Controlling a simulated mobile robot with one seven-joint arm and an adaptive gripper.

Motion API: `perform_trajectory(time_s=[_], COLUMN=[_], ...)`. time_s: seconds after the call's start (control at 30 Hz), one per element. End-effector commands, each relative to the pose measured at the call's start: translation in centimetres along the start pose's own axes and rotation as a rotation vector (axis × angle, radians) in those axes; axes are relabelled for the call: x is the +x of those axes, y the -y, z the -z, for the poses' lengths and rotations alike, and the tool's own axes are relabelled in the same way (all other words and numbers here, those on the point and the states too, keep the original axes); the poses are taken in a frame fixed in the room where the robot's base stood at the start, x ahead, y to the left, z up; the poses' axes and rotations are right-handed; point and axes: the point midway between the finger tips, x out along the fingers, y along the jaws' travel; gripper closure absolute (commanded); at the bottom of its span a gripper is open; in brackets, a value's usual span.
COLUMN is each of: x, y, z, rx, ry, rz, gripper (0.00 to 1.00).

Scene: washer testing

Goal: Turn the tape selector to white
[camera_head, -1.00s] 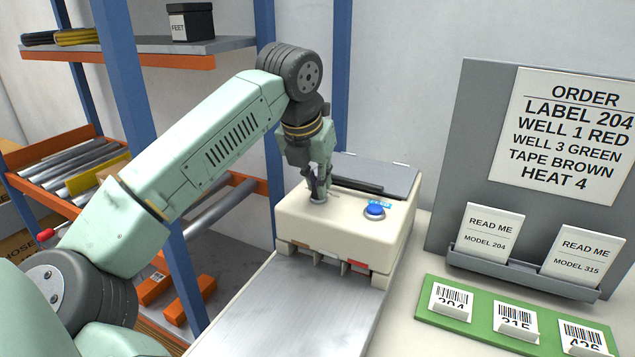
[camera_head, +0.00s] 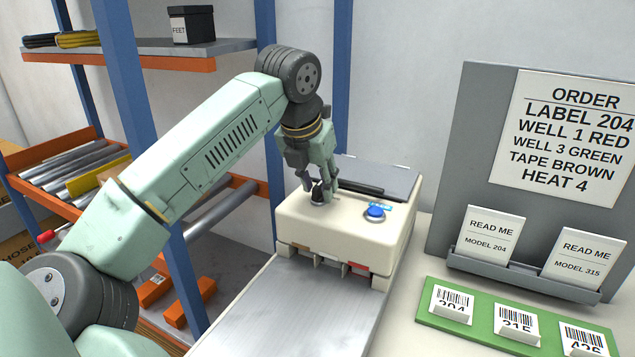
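The cream tape machine (camera_head: 340,235) stands on the bench with a small dark selector knob (camera_head: 318,194) on its top, left of a blue button (camera_head: 376,211). My gripper (camera_head: 318,186) points down over the knob. Its two fingers are spread, one to the left and one to the right of the knob, and look open. Whether a finger touches the knob is too small to tell. The knob's pointer and any colour marks around it cannot be read. A brown, a white and a red patch show along the machine's front slots.
A grey board (camera_head: 470,150) at the right carries an order sheet (camera_head: 570,135) reading "TAPE BROWN". Two READ ME cards stand below it. A green strip (camera_head: 460,318) holds barcode tags. A blue-posted shelf rack (camera_head: 125,90) stands at the left, behind my arm.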

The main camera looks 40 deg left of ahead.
Motion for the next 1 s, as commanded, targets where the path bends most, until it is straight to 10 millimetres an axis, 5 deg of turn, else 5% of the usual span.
perform_trajectory(time_s=[0.27,0.7,1.0], x=[-0.9,-9.6,-12.0], y=[0.0,-0.1,0.0], z=[0.0,0.0,0.0], rx=[-0.001,-0.001,0.0], ry=[0.0,0.001,0.0], rz=[-0.001,-0.003,0.0], gripper=[0.69,0.69,0.69])
